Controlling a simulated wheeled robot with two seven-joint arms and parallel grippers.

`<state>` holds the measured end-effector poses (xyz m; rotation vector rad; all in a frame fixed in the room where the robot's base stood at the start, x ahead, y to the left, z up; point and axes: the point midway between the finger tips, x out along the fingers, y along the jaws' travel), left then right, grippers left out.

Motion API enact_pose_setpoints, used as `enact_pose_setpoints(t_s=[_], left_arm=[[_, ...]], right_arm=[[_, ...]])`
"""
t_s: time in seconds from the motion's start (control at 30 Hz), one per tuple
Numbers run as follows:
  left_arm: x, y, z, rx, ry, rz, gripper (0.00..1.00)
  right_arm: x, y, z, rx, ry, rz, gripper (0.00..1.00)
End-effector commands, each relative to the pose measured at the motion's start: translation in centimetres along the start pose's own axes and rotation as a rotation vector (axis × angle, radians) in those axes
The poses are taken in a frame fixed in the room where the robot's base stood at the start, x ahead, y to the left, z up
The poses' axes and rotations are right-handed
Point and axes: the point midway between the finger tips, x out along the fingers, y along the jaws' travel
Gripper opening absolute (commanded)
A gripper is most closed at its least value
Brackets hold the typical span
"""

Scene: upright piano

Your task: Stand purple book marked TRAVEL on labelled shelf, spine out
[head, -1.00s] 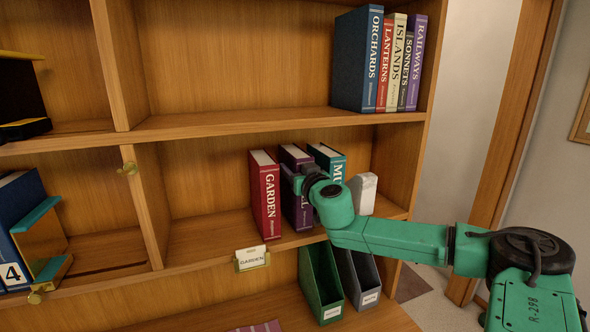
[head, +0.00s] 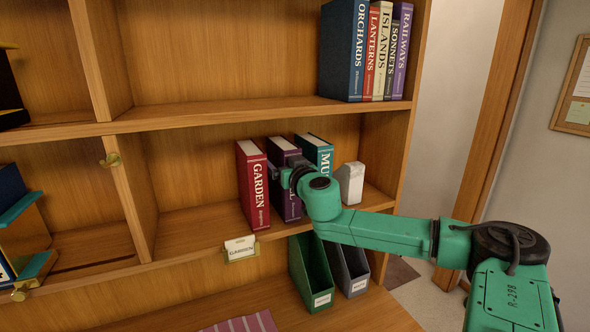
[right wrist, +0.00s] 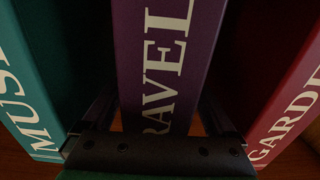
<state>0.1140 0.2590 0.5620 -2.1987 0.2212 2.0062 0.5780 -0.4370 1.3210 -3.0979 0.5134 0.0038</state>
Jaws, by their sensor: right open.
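The purple TRAVEL book (head: 290,207) stands upright on the middle shelf, spine facing out, between a red GARDEN book (head: 253,185) and a teal book (head: 317,152) whose title starts MU. My right gripper (head: 297,178) is at its spine and covers part of the title in the head view. In the right wrist view the open fingers lie on either side of the purple spine (right wrist: 165,60), with dark gaps to the neighbouring books. Whether they touch the cover cannot be told. A card reading GARDEN (head: 240,248) hangs on this shelf's edge. My left gripper is out of view.
A white block (head: 350,183) stands right of the teal book. The shelf (head: 190,228) is bare left of the GARDEN book. Green and grey file holders (head: 311,272) stand below. Several books, including ORCHARDS (head: 344,50), stand on the shelf above.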

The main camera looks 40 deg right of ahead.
Motion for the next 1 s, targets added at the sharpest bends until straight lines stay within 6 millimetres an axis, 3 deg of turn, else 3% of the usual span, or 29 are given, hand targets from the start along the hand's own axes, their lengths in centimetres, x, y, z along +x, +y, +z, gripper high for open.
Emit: enact_pose_setpoints(t_s=[0.43, 0.83, 1.0], left_arm=[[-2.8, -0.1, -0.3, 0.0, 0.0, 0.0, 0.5], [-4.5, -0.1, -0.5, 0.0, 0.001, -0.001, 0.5], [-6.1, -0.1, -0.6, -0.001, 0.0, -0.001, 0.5]], right_arm=[[-2.9, 0.2, -0.4, 0.008, 0.001, 0.006, 0.92], [-11.4, 0.2, -0.4, 0.005, 0.003, 0.008, 0.92], [-13.8, 0.2, -0.6, 0.001, 0.004, 0.008, 0.92]])
